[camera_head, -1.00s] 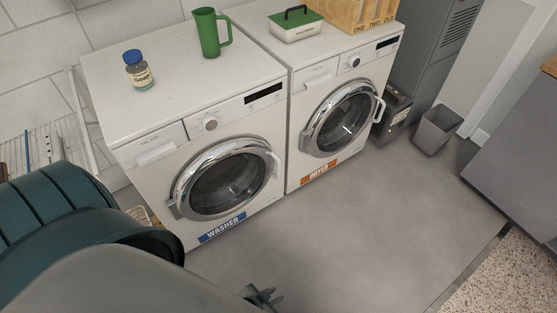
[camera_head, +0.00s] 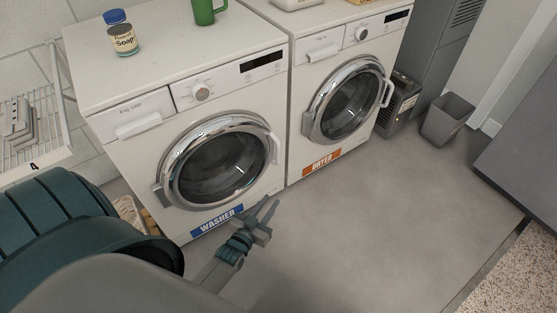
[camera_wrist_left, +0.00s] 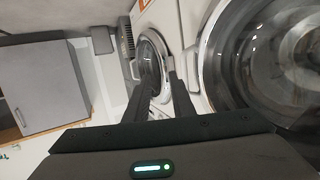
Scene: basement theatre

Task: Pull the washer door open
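The white washer (camera_head: 120,115) stands at left centre in the head view, with a blue WASHER label (camera_head: 217,220). Its round, chrome-rimmed door (camera_head: 212,168) is closed. The pale handle (camera_head: 272,147) is on the door's right side. My left gripper (camera_head: 269,206) is in front of the washer, below the handle and apart from it in the picture. In the left wrist view my left gripper (camera_wrist_left: 160,86) shows two separated fingers with nothing clearly between them. The washer door (camera_wrist_left: 265,50) fills the right of that view. My right gripper is not in view.
The closed dryer (camera_head: 345,105) stands right of the washer. A soap jar (camera_head: 123,40) and a green mug (camera_head: 205,10) are on the washer top. A white wire rack (camera_head: 40,110) is at left, a grey bin (camera_head: 447,120) at right. The floor in front is clear.

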